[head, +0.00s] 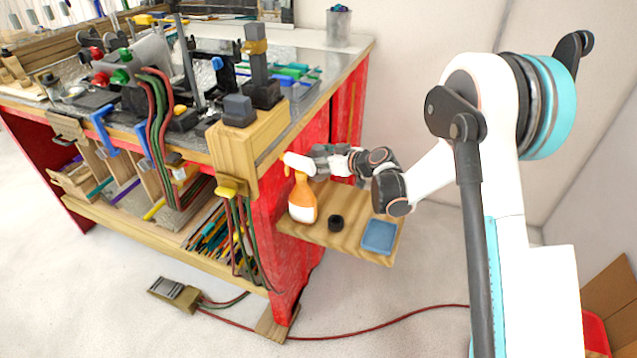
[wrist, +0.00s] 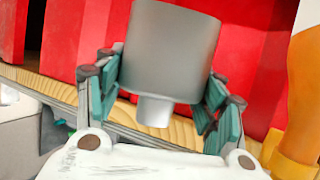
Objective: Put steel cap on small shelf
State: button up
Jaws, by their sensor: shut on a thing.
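The steel cap (wrist: 170,50) is a grey metal cylinder with a narrower round stub at its lower end. In the wrist view my gripper (wrist: 163,97) is shut on it, with green-grey fingers on both sides. In the head view my gripper (head: 322,158) is above the back of the small shelf (head: 352,243), near the spray bottle's top. The cap cannot be made out clearly there. The shelf is a light wooden board on the red side of the workbench. Its wooden edge also shows behind the gripper in the wrist view (wrist: 50,87).
On the shelf stand an orange and white spray bottle (head: 303,200) at left, a small black round object (head: 336,223) in the middle and a blue square item (head: 379,236) at right. The bottle is close to my gripper. The cluttered workbench (head: 340,62) is at left.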

jog(key=shift+f+b, duration=1.1)
jog(key=shift+f, duration=2.45)
jog(key=shift+f, duration=0.2)
jog(key=o, duration=1.2)
jog(key=shift+r, duration=0.1)
jog(key=shift+r, duration=0.2)
jog(key=p+v, duration=0.3)
jog(key=v, duration=0.9)
jog(key=shift+s, duration=0.1)
